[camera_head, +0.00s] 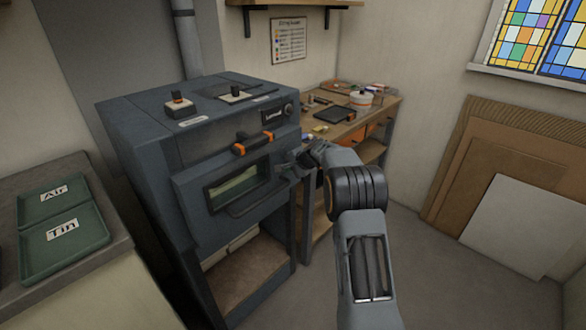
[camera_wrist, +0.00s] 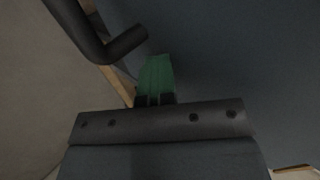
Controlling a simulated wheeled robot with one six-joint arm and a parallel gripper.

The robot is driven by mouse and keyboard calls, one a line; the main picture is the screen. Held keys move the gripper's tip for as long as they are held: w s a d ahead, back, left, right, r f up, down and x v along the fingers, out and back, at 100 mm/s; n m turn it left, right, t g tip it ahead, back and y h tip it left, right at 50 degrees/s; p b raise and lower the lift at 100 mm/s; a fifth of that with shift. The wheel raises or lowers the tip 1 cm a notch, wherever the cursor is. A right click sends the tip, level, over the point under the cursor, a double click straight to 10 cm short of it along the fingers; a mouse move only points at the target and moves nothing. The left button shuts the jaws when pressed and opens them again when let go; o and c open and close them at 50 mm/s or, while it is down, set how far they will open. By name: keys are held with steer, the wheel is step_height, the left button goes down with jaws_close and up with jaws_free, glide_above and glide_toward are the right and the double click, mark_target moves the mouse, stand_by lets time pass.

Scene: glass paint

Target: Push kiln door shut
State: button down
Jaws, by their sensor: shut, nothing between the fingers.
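The kiln (camera_head: 150,150) is a dark blue-grey cabinet left of centre in the head view. Its door (camera_head: 190,205) is a thick panel with a window and a dark bar handle (camera_head: 262,200). The door stands proud of the front; I cannot tell how wide any gap is. My gripper (camera_head: 292,168) is at the door's right edge, partly hidden by my own wrist. In the wrist view its green fingertips (camera_wrist: 156,75) are together and empty, close to a dark blue surface, with a dark bent bar (camera_wrist: 100,40) beside them. Contact cannot be told.
A wooden workbench (camera_head: 385,103) with a white pot (camera_head: 361,99) and small tools stands behind my arm. A counter with green trays (camera_head: 65,245) is at left. Boards (camera_head: 525,225) lean on the right wall. The floor (camera_head: 440,285) at right is clear.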

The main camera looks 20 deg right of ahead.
steer(key=shift+w+r, duration=0.2)
steer(key=shift+r, duration=0.1)
